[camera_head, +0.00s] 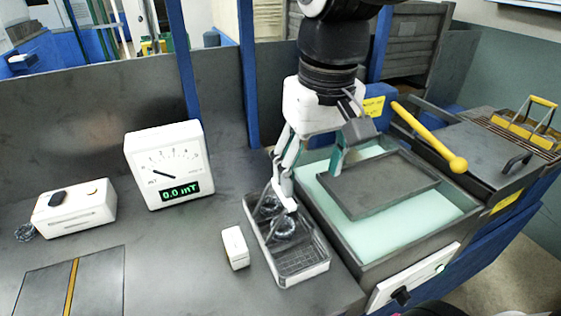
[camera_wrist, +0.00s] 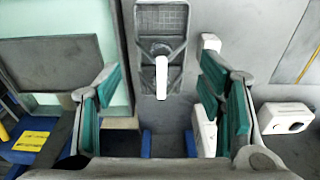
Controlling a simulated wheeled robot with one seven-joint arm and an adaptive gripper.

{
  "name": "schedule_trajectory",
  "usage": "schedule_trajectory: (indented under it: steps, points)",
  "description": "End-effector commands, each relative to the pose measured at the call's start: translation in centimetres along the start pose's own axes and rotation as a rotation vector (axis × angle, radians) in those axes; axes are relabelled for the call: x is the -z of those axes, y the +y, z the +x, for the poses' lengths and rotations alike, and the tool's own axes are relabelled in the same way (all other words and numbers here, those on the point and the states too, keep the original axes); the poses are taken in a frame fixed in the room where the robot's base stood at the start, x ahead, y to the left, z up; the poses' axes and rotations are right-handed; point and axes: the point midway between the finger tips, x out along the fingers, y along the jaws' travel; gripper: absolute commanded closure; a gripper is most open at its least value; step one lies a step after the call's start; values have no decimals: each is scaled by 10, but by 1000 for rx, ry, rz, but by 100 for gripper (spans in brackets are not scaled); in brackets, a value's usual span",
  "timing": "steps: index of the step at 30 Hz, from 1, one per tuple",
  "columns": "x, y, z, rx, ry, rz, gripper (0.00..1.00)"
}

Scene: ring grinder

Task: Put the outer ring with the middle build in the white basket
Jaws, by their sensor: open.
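The white-rimmed basket (camera_head: 318,272) stands on the grey bench with a dark mesh floor. Two dark rings, a front one (camera_head: 285,228) and a rear one (camera_head: 268,205), lie inside it. I cannot tell which has the middle build. My gripper (camera_head: 310,180) is open and empty above the basket's right side and the tank edge, its fingers pointing down. In the wrist view the basket (camera_wrist: 184,20) shows beyond my open fingers (camera_wrist: 160,88). A white upright piece (camera_wrist: 161,78) there partly covers a round dark shape (camera_wrist: 160,48).
A tank (camera_head: 455,212) of pale green liquid with a dark plate (camera_head: 380,185) and a yellow-handled lever (camera_head: 430,138) stands right of the basket. A small white block (camera_head: 235,247), a meter (camera_head: 168,165) and a white box (camera_head: 75,208) stand to the left.

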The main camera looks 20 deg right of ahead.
Motion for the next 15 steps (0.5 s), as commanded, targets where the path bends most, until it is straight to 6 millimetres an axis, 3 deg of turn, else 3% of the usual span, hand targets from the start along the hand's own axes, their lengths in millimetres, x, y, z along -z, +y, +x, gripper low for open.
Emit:
schedule_trajectory:
  steps: [1,6,10,15]
  points:
    - [-18,0,-1,1,34,0,38]
    - [-62,0,6,3,114,0,38]
    - [-82,0,13,4,153,1,38]
    - [-92,0,18,5,172,1,38]
